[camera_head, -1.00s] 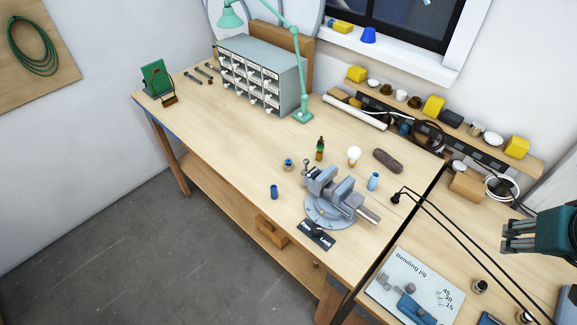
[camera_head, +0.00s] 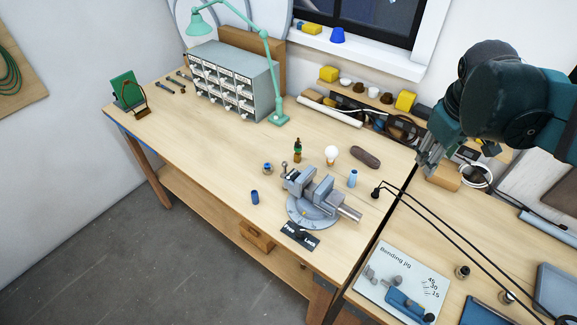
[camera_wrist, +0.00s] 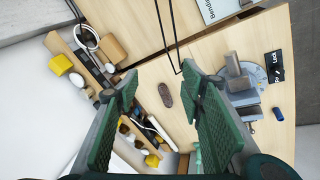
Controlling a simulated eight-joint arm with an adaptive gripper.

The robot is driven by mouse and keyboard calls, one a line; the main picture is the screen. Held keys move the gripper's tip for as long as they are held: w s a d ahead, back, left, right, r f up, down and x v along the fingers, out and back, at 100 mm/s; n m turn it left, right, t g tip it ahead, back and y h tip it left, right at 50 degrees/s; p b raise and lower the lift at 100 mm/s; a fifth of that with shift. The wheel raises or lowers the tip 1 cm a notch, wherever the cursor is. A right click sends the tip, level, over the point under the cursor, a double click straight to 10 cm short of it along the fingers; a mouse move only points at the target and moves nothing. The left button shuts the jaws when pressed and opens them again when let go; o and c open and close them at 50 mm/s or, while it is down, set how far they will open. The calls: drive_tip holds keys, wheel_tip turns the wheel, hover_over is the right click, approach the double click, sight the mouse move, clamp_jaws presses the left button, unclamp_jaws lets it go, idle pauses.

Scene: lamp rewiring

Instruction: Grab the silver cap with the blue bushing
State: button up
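A small round cap with blue on it (camera_head: 267,168) stands on the wooden bench, left of the vise in the head view. It looks like the silver cap with the blue bushing, but it is too small to make out its metal colour clearly. I cannot pick it out in the wrist view. My gripper (camera_head: 428,164) is in the air over the right part of the bench, far from this cap. In the wrist view my gripper (camera_wrist: 158,78) has its two fingers wide apart, with nothing between them.
The grey vise (camera_head: 318,198) stands between my gripper and the cap. A blue cylinder (camera_head: 255,197), a bottle (camera_head: 297,150), a bulb (camera_head: 331,154) and a light-blue cylinder (camera_head: 352,178) stand nearby. A green lamp (camera_head: 277,117) and drawer cabinet (camera_head: 235,80) are behind. Black cables (camera_head: 440,220) cross the right side.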

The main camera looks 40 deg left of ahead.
drive_tip(key=w+a+f+n, duration=0.2)
drive_tip(key=a, duration=0.5)
drive_tip(key=w+a+f+n, duration=0.2)
drive_tip(key=a, duration=0.6)
drive_tip(key=n+h, duration=0.3)
drive_tip(key=n, duration=0.8)
hover_over(267, 164)
drive_tip(key=s+a, duration=0.2)
wheel_tip(267, 164, down, 21)
drive_tip(key=shift+d+g, duration=0.15)
drive_tip(key=shift+g, duration=0.15)
drive_tip(key=shift+f, duration=0.1)
drive_tip(key=shift+x, duration=1.3)
drive_tip(key=shift+p+x, duration=0.4)
drive_tip(key=shift+x, duration=2.2)
